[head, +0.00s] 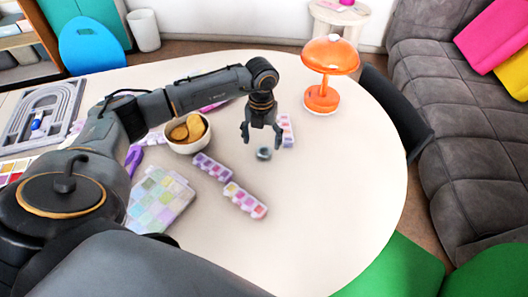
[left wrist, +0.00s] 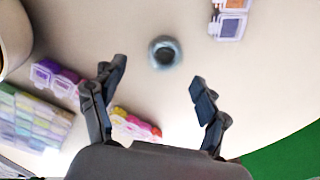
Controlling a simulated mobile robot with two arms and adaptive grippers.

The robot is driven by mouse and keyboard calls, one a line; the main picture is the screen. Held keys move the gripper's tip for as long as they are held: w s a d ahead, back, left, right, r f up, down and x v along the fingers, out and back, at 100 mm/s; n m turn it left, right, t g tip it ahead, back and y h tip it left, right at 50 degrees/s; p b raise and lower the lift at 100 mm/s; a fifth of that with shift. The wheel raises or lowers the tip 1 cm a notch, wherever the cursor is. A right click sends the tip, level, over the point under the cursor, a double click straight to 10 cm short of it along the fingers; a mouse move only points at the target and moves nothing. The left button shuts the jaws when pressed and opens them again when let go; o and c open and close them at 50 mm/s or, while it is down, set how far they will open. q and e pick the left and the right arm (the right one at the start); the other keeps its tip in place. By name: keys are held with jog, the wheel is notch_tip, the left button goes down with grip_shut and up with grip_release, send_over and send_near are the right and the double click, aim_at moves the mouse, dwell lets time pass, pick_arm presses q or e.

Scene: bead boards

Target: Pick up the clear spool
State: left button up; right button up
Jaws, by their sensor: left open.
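The clear spool (head: 264,153) is a small round grey-blue piece with a dark centre, lying on the pale table. In the left wrist view the spool (left wrist: 165,53) lies ahead of the fingertips, roughly midway between them and touching neither. My left gripper (head: 262,142) is open and empty just above the spool; in the left wrist view its two fingers (left wrist: 158,80) are spread wide. My right gripper is not in view.
Bead boxes (head: 245,200) (head: 212,167) lie near the spool, and another (head: 286,131) stands just right of the gripper. A bowl of chips (head: 188,132) is to the left. An orange lamp (head: 323,98) stands behind. The table's right side is clear.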

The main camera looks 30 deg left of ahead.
aim_at(264, 149)
pick_arm(q)
jog(key=f, duration=0.5)
jog(key=shift+w+d+p, duration=0.15)
jog(key=shift+w+p, duration=0.25)
jog(key=c, duration=1)
